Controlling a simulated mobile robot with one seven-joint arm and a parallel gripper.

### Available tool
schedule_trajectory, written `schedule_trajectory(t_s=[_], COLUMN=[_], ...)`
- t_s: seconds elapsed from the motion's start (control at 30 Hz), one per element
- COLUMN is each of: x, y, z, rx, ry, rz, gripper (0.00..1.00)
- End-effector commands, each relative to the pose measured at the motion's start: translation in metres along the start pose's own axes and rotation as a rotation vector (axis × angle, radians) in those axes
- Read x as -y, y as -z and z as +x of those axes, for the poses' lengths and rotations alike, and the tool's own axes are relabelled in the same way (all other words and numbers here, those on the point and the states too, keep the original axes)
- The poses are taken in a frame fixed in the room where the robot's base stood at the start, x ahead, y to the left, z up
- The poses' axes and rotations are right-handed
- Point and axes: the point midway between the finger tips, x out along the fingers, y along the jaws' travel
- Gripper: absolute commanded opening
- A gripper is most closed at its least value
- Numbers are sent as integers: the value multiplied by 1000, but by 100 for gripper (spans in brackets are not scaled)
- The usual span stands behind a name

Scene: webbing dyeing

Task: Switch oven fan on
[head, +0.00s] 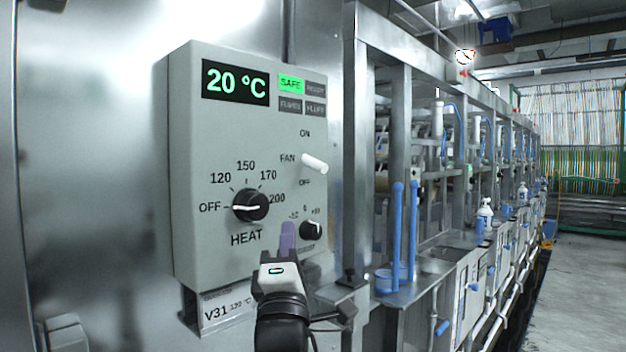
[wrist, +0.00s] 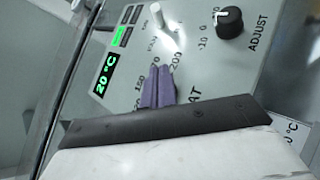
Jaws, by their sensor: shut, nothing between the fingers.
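The grey control box (head: 185,150) is on a steel wall. Its white fan lever (head: 314,163) sits between the ON label above and the OFF label below. The lever sticks out to the right and slightly down; I cannot tell its setting for sure. The wrist view also shows the lever (wrist: 160,18) at the top. My gripper (head: 288,238) has purple fingers, shut and empty. It is in front of the lower part of the box, below the lever and apart from it. The fingers also show in the wrist view (wrist: 158,88), where they hide part of the heat scale.
The heat knob (head: 250,206) points to OFF, left of my fingers. The small adjust knob (head: 312,230) is close on their right. The display (head: 235,82) reads 20 °C and the SAFE lamp (head: 291,84) is lit green. Steel frames and blue tubes (head: 397,230) stand to the right.

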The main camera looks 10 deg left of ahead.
Motion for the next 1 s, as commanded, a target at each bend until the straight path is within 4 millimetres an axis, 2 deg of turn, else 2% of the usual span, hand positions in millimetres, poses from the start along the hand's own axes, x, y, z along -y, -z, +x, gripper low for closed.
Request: schedule_trajectory(t_s=[0.13, 0.4, 0.53, 0.67, 1.0], x=[4, 4, 2, 2, 2], y=[-10, -9, -9, -9, -10], z=[3, 3, 10, 29, 102], rx=[18, 17, 16, 15, 16], ry=[21, 20, 19, 20, 20], rz=[-43, -43, -42, -41, -39], gripper=[0, 0, 0, 0, 0])
